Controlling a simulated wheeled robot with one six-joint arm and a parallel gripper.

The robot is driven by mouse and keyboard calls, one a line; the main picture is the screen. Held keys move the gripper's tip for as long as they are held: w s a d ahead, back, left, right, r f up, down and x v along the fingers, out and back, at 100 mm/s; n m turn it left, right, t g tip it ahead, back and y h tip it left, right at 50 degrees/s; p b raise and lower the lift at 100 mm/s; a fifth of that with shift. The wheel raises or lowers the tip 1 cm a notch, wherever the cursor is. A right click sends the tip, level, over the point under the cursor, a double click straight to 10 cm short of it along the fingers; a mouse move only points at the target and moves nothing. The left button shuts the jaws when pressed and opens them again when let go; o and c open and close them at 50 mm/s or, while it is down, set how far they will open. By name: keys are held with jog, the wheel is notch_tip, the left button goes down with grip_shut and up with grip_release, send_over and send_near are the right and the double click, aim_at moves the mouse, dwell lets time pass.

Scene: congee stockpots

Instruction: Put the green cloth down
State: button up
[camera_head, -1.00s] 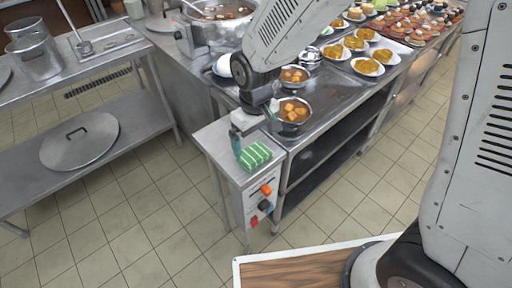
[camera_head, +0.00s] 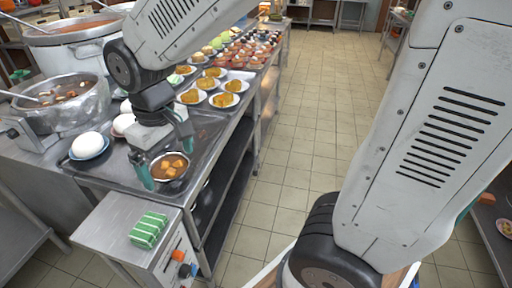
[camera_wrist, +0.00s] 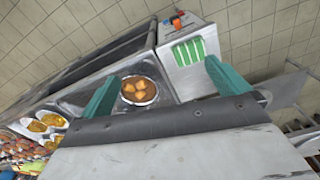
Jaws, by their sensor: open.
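The green cloth (camera_head: 149,229), folded with white stripes, lies flat on the small steel side stand (camera_head: 107,222) at the counter's near end. It also shows in the wrist view (camera_wrist: 188,52), on the stand top beyond my fingers. My gripper (camera_head: 168,160) is open and empty, with teal fingers spread above the counter, next to a metal bowl of orange chunks (camera_head: 169,167). The gripper is apart from the cloth, up and to the right of it in the head view. In the wrist view the open fingers (camera_wrist: 165,92) frame the bowl and cloth.
White eggs on dishes (camera_head: 87,146) and a steel pot with a ladle (camera_head: 62,103) stand left of my gripper. Plates of yellow food (camera_head: 211,84) line the counter behind. The tiled floor (camera_head: 300,150) to the right is clear.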

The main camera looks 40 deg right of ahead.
jog(key=s+d+r+m, duration=0.2)
jog(key=s+d+r, duration=0.1)
jog(key=s+d, duration=0.3)
jog(key=s+d+r+m, duration=0.2)
jog(key=s+d, duration=0.3)
jog(key=s, duration=0.4)
jog(key=shift+d+r+m+t, duration=0.3)
jog(key=shift+d+r+t, duration=0.05)
jog(key=shift+r+t, duration=0.1)
